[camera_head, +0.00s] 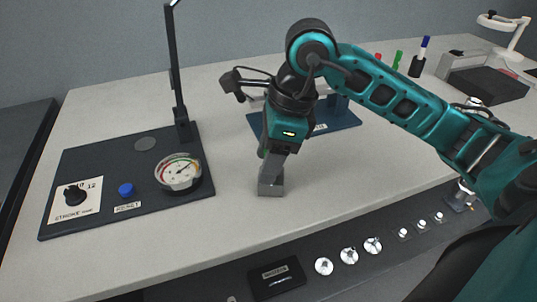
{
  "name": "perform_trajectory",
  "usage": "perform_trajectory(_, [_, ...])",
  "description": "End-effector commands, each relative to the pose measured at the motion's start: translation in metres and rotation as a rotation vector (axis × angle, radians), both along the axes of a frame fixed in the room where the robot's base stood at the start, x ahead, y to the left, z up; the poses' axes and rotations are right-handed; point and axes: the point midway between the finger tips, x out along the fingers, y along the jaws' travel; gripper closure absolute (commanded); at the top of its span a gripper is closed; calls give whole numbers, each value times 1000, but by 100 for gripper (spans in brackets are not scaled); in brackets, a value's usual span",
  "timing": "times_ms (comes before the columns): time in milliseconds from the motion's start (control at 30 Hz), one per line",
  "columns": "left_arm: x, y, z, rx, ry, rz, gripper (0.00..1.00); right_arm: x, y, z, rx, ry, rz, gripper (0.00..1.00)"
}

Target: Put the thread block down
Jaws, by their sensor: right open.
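A small grey block (270,189), which looks like the thread block, stands on the light table just below my right gripper (273,167). The right gripper points down from its teal arm and is open, with its fingers at the block's upper part. The fingers and the block are close in colour, so I cannot tell if they touch. My left gripper is not in view.
A dark panel (100,165) with a round gauge (178,173), a blue button (126,190), a black knob (74,195) and a tall post (176,75) lies left. A blue plate (345,120) lies behind my arm. Markers (419,60) stand back right. The table front is clear.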

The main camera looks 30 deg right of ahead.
Motion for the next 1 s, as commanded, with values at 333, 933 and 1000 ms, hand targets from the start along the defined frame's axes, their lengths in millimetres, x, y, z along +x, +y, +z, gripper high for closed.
perform_trajectory(333, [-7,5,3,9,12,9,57,-8,-17,71,-1,-7,-2,47])
perform_trajectory(933, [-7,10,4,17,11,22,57,-17,-28,116,0,0,0,47])
perform_trajectory(1000, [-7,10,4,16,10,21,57,-17,-28,116,0,-1,0,47])
